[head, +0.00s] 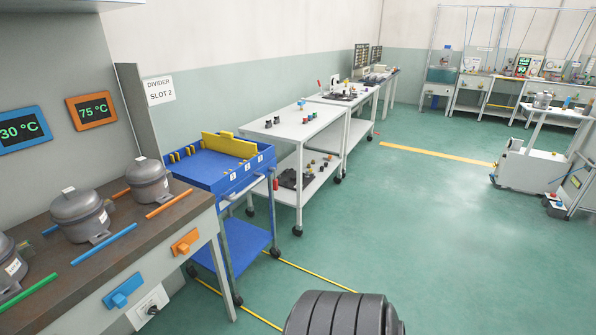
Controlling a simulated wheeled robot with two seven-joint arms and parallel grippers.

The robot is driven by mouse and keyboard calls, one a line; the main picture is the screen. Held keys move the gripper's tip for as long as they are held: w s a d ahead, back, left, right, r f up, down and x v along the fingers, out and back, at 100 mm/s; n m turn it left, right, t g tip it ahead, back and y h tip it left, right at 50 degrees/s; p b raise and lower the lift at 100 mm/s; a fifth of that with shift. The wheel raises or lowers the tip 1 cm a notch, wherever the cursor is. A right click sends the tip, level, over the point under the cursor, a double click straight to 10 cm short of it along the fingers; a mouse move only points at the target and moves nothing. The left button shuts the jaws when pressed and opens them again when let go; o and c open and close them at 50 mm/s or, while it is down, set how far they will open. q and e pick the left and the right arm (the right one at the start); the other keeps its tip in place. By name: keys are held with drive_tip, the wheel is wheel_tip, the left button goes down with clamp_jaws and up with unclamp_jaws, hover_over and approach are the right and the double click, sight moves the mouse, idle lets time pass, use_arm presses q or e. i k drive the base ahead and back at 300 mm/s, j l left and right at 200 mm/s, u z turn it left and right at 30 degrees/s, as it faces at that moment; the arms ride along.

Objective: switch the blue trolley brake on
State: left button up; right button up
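The blue trolley (225,167) stands left of the middle, at the right end of the brown-topped bench. It has a blue top tray with a yellow divider (229,145), numbered labels on its front side, and a lower blue shelf (243,243). Its dark caster wheels show at the near leg (237,299) and at the right leg (275,252). The casters are too small to tell a brake lever or its state. Neither of my grippers is in view.
The bench (60,270) with several grey compressors (82,213) closes off the left. A white wheeled table (290,125) stands behind the trolley. Yellow floor lines (310,272) run past it. Open green floor (420,230) lies to the right, up to a white trolley (530,168).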

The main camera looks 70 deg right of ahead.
sight(274, 181)
drive_tip(key=z, duration=2.15)
drive_tip(key=i+l, duration=0.35)
drive_tip(key=i+l+u, duration=0.15)
drive_tip(key=i+l, duration=0.15)
drive_tip(key=l, duration=0.15)
drive_tip(key=i+l, duration=0.35)
drive_tip(key=i+l+u, duration=0.1)
drive_tip(key=i+l, duration=0.2)
drive_tip(key=l, duration=0.2)
drive_tip(key=i+l+u, duration=0.1)
drive_tip(key=i+l, duration=0.2)
drive_tip(key=l, duration=0.2)
drive_tip(key=i+l, duration=0.3)
drive_tip(key=l, duration=0.15)
drive_tip(key=i+l+u, duration=0.1)
drive_tip(key=i+l, duration=0.15)
drive_tip(key=l, duration=0.25)
drive_tip(key=i+l+u, duration=0.1)
drive_tip(key=i+l, duration=0.2)
drive_tip(key=l, duration=0.2)
